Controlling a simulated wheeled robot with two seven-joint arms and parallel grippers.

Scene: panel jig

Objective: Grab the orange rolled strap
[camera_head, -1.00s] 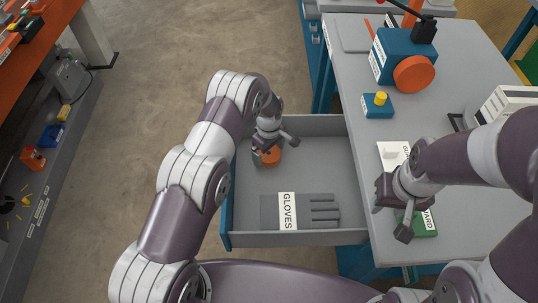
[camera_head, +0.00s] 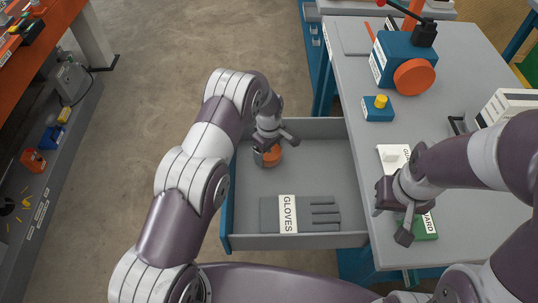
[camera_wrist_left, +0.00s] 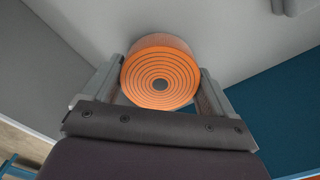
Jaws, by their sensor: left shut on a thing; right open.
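The orange rolled strap (camera_head: 272,156) is in the open grey drawer, near its far left corner. In the left wrist view the strap (camera_wrist_left: 160,80) shows its round end with dark spiral rings, between the two fingers. My left gripper (camera_head: 268,152) is shut on the strap, one finger on each side of it; it also shows in the left wrist view (camera_wrist_left: 160,88). I cannot tell whether the strap still touches the drawer floor. My right gripper (camera_head: 392,219) is open over the grey worktop, beside a green block, and holds nothing.
Grey gloves (camera_head: 323,213) with a white label lie at the near end of the drawer (camera_head: 310,165). On the worktop (camera_head: 459,76) stand a blue machine with an orange disc (camera_head: 414,77), a blue box with a yellow button (camera_head: 378,108) and a green block (camera_head: 425,228).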

